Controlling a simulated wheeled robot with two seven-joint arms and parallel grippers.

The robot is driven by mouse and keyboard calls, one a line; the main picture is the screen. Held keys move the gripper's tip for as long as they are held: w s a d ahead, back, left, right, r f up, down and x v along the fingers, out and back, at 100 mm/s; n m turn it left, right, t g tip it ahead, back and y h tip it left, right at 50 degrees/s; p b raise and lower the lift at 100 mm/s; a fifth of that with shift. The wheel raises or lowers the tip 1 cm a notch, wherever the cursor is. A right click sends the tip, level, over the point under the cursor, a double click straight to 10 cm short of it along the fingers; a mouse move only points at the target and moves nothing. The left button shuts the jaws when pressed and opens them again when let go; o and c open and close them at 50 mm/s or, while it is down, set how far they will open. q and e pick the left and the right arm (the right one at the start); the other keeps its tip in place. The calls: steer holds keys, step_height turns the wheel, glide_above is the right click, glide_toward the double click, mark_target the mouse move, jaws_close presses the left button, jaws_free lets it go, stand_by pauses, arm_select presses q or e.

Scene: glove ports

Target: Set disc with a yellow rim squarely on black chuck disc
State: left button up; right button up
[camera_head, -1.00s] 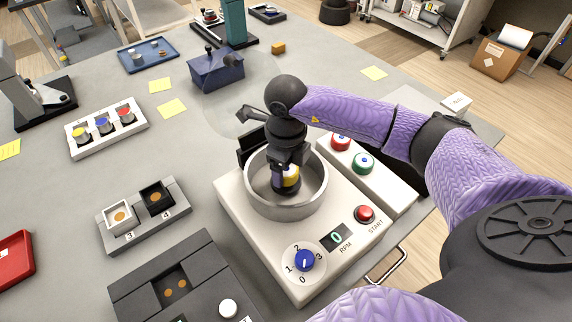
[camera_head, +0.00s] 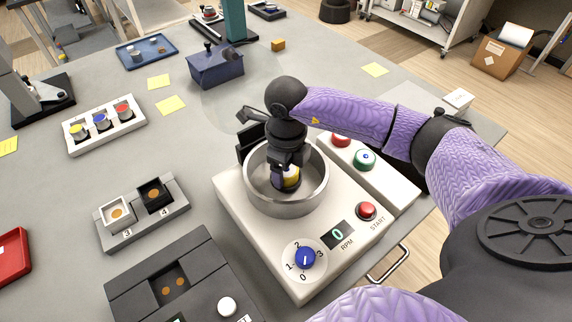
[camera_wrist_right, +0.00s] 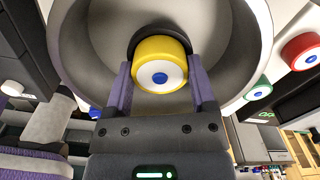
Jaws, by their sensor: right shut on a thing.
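The disc with a yellow rim (camera_wrist_right: 160,65) has a white face with a blue centre dot. It also shows low in the bowl in the head view (camera_head: 292,177). My right gripper (camera_head: 285,172) reaches down into the bowl and is shut on this disc, one finger on each side in the wrist view (camera_wrist_right: 162,76). The black chuck disc (camera_wrist_right: 148,38) shows as a dark arc just behind the yellow rim. Most of it is hidden, and I cannot tell whether the two touch. My left gripper is not in view.
A grey metal bowl (camera_head: 317,193) on the white RPM machine (camera_head: 250,228) surrounds the gripper closely. Beside it are red and green buttons (camera_head: 364,159). A white rack (camera_head: 104,127) holds yellow, blue and red pieces. A blue box (camera_head: 217,68) stands behind on the grey table.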

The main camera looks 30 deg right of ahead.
steer(key=o, duration=1.2)
step_height(320, 180, up, 10)
steer(key=p, duration=0.1)
steer(key=shift+f, duration=0.1)
